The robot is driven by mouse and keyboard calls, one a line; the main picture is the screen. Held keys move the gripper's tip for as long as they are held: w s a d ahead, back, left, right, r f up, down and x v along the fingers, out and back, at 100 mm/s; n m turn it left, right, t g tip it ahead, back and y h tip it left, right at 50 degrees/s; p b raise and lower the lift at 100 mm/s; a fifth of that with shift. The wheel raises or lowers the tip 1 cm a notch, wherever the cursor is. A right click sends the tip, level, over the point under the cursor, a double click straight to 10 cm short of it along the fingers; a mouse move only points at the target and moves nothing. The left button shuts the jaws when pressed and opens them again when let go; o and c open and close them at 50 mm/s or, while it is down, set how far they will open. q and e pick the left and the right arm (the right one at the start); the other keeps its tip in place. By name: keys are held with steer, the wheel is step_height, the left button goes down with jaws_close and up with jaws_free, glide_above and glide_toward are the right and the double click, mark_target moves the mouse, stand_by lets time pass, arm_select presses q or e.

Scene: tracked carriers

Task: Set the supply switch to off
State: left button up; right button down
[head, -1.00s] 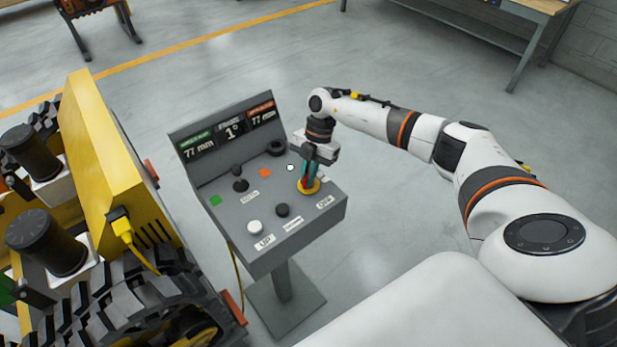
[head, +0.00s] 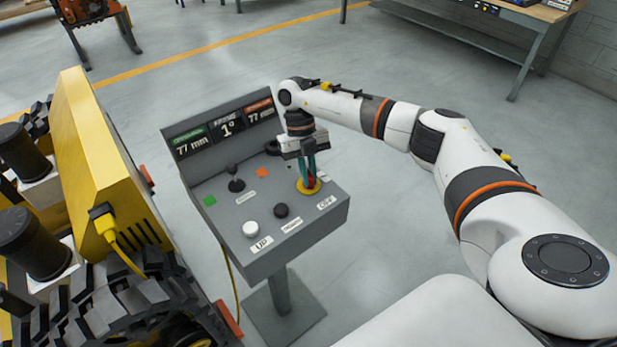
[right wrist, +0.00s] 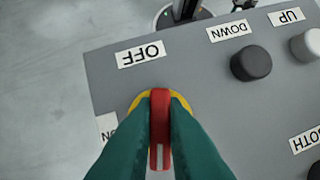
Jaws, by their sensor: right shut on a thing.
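The supply switch is a red handle (right wrist: 160,128) on a yellow round plate (right wrist: 181,100), at the right of the control panel. My right gripper (right wrist: 160,150) is shut on the red handle, with a teal finger on each side of it. In the head view my right gripper (head: 308,182) comes down on the switch from above. The OFF label (right wrist: 141,54) is above the plate in the right wrist view. The ON label (right wrist: 108,125) is left of it, partly hidden by a finger. The fingers cover much of the plate. My left gripper is out of view.
A tracked yellow carrier (head: 95,170) stands close at the left. Open floor lies right of the panel.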

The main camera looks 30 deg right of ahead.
steer(key=shift+r+n+h+b, duration=0.1)
steer(key=shift+n+h+b, duration=0.5)
steer(key=shift+n, duration=0.9)
steer(key=shift+w, duration=0.1)
steer(key=c, duration=1.5)
jaws_free()
steer(key=b+v, duration=0.1)
steer(key=v, duration=0.3)
steer(key=shift+w+r+b, duration=0.2)
steer(key=shift+r+b, duration=0.15)
steer(key=shift+b, duration=0.05)
steer(key=v, duration=0.7)
steer(key=shift+a+r+p, duration=0.1)
steer(key=shift+p, duration=0.25)
